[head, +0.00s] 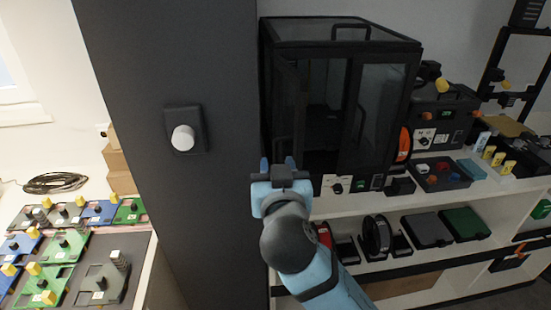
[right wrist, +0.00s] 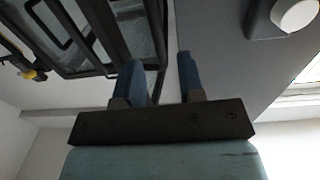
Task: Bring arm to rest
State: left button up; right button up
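My right gripper (head: 278,164) is raised in the middle of the head view, in front of the black glass-doored cabinet's lower left edge. Its blue fingers stand apart with nothing between them; they also show in the right wrist view (right wrist: 162,78). My blue right arm (head: 325,275) reaches up from the lower right. My left gripper is not in view.
A black cabinet (head: 340,30) stands on a white shelf (head: 450,193). A dark pillar (head: 180,60) with a white knob (head: 183,138) is left of my gripper. Panels with yellow knobs (head: 62,245) lie lower left.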

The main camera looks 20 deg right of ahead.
jog(key=shift+v, duration=1.2)
notch_tip(320, 180, down, 24)
jog(key=s+a+n+g+y, duration=0.2)
jog(key=s+n+g+y, duration=0.15)
jog(key=n+y, duration=0.3)
jog(key=s+d+f+g+y, duration=0.1)
jog(key=s+f+g, duration=0.1)
jog(key=s+f, duration=0.5)
jog(key=s+d+f+g+y, duration=0.15)
jog(key=s+f, duration=0.35)
jog(key=f, duration=0.5)
notch_tip(320, 180, up, 12)
jog(key=p, duration=1.2)
jog(key=shift+d+r+t, duration=0.2)
jog(key=shift+d+t, duration=0.15)
jog(key=shift+t, duration=0.05)
jog(key=shift+w, duration=0.2)
